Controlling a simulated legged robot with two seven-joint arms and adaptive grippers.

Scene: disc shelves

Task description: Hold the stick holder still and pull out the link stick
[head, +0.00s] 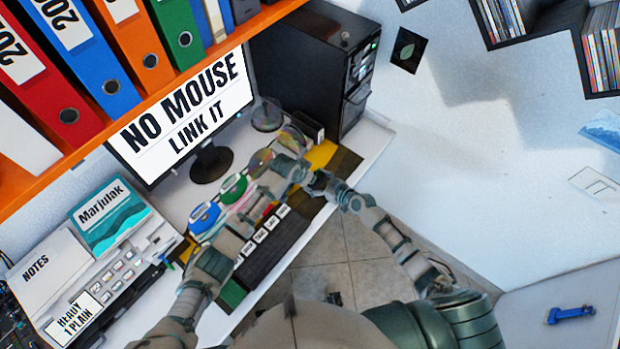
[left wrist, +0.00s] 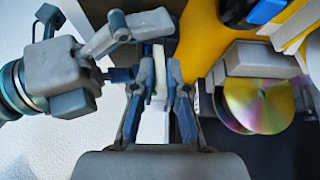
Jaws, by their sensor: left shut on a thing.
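My left gripper (head: 305,172) is over the right end of the desk, in front of the black computer tower. In the left wrist view its fingers (left wrist: 158,85) are shut on a narrow pale piece, which looks like the stick holder; the fingers hide most of it. I cannot make out the link stick apart from it. My right gripper (head: 322,184) is close beside the left one, coming from the right. It also shows in the left wrist view (left wrist: 122,48), its fingers by the held piece; whether they are open or shut on anything is unclear.
A monitor (head: 180,118) reads "NO MOUSE LINK IT". The computer tower (head: 318,62) stands behind my grippers. Shiny discs (left wrist: 258,100) stand right of the left gripper. A keyboard (head: 268,250) lies along the desk front. An orange shelf (head: 190,80) with binders overhangs at left.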

